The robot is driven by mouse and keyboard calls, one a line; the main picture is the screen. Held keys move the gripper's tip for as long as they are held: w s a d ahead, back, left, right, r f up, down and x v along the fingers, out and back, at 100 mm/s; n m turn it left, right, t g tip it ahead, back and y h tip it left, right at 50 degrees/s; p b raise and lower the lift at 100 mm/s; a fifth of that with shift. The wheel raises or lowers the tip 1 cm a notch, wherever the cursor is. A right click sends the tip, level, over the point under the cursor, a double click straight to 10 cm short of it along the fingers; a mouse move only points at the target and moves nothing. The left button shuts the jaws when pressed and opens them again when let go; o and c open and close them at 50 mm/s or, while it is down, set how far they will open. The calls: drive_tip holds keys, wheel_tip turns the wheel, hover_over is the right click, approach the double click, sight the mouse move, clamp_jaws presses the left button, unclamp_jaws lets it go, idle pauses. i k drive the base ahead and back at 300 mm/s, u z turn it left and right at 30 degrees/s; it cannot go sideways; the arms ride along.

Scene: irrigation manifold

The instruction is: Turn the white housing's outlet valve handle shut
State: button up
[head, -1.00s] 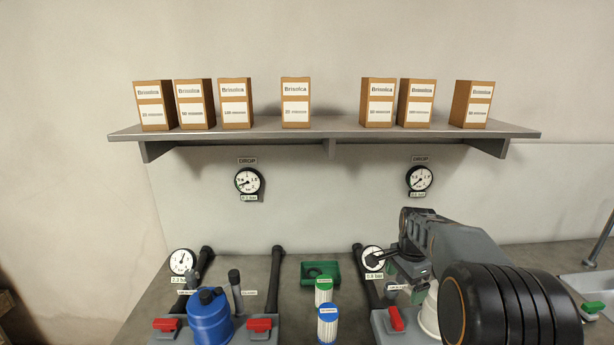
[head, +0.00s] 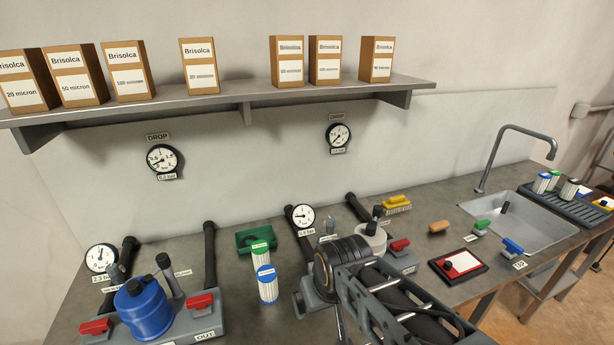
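The white housing (head: 370,240) stands right of centre on its grey manifold, its lower left part hidden behind my arm. The red outlet valve handle (head: 400,245) is on the right side of this manifold, above a small label (head: 410,269). It lies sideways, across the line of the black pipe behind it, much like the blue housing's red handles. My arm crosses the front of this manifold and hides its left side. My gripper's fingers cannot be made out, so nothing shows it touching the handle.
The blue housing (head: 142,312) with two red handles stands at left. A green tray (head: 257,238) and two filter cartridges (head: 265,268) are between the manifolds. A red-edged tray (head: 458,266), brushes and a sink (head: 525,215) are at right. The shelf (head: 220,104) overhangs behind.

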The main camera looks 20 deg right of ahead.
sight(398, 246)
drive_tip(key=u, duration=0.05)
drive_tip(key=k, duration=0.5)
drive_tip(key=u, duration=1.95)
drive_tip(key=k, duration=1.05)
drive_tip(key=z, duration=2)
drive_tip(key=i, duration=1)
